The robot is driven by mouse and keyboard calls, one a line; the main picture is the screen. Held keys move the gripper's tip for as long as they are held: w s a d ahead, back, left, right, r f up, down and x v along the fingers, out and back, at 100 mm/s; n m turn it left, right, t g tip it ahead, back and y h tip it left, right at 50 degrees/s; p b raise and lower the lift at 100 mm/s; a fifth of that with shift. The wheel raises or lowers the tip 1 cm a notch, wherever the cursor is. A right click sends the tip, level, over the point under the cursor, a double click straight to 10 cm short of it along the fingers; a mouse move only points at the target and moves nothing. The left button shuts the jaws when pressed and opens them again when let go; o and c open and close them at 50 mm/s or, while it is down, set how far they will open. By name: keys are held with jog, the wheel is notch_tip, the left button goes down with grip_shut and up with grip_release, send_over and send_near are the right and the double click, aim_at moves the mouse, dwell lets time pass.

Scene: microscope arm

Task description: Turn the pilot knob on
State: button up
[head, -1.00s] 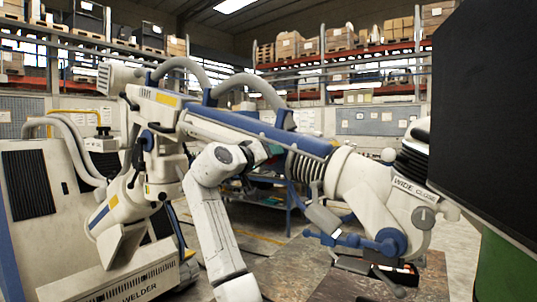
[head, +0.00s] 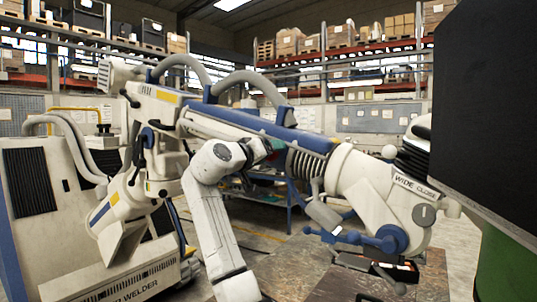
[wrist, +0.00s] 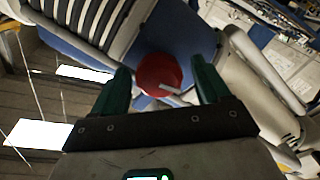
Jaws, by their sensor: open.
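A round red knob (wrist: 158,75) with a pale pointer sits on a blue panel in the wrist view. It shows between the two green fingers of my gripper (wrist: 163,78). The fingers are open, with a gap on both sides of the knob. I cannot tell whether the tips reach around it or stop short. In the head view, my gripper (head: 263,150) is at the blue side of the large white-and-blue machine (head: 250,124), mostly hidden. No label reading "pilot" is legible. A grey knob (head: 424,215) sits under a "WIDE CLOSE" label (head: 413,188) at the right end.
Curved grey hoses (head: 250,82) rise above the machine. A welder cabinet (head: 30,185) stands at left. A dark panel (head: 490,110) fills the right side. Open floor (head: 285,265) lies in front.

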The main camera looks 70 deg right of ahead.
jog(key=b+v, duration=0.1)
jog(key=v, duration=0.9)
jog(key=shift+a+b, duration=0.25)
jog(key=shift+b, duration=0.05)
jog(key=shift+w, duration=0.1)
